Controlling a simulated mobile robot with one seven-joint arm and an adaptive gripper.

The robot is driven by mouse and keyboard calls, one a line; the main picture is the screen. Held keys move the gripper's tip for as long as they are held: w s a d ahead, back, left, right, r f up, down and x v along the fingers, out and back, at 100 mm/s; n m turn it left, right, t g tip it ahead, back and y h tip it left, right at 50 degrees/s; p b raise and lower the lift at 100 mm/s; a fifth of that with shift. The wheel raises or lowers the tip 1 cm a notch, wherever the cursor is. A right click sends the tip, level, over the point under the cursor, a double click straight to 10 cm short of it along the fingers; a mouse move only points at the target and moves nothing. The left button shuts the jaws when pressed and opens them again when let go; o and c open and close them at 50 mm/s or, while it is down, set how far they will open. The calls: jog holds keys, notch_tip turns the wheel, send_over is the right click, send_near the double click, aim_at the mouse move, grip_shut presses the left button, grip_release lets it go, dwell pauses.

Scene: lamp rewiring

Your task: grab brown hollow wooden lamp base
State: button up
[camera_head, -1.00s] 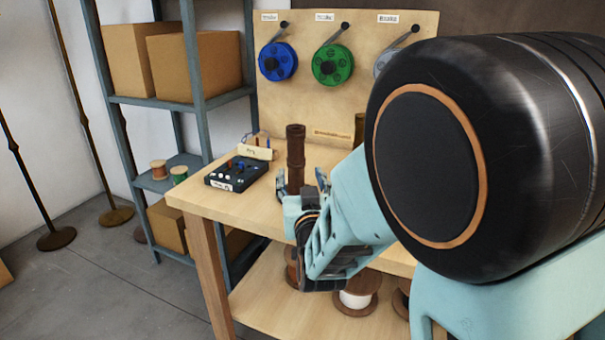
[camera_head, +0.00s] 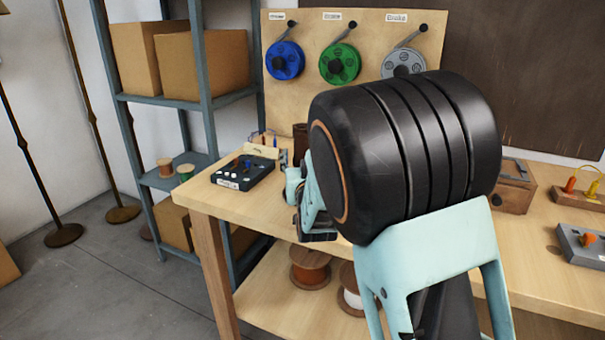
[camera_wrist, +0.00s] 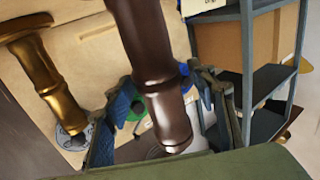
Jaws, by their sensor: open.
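The brown wooden lamp base (camera_wrist: 158,70) is a dark, turned column with ring-like bulges. It fills the middle of the wrist view and lies between the two spread fingers of my gripper (camera_wrist: 163,88). I see no clear contact between fingers and column. In the head view only the top part of the lamp base (camera_head: 300,140) shows on the workbench, with my arm hiding the rest. My gripper (camera_head: 291,172) is mostly hidden there too. Whether the column is hollow cannot be seen.
A brass-coloured turned column (camera_wrist: 45,75) stands beside it in the wrist view. A black control box (camera_head: 243,174) sits left on the workbench (camera_head: 240,208). A pegboard with blue (camera_head: 285,60) and green (camera_head: 339,63) spools rises behind. A metal shelf (camera_head: 155,100) stands left.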

jog(key=shift+c, duration=0.6)
grip_shut()
jog(key=shift+r, duration=0.2)
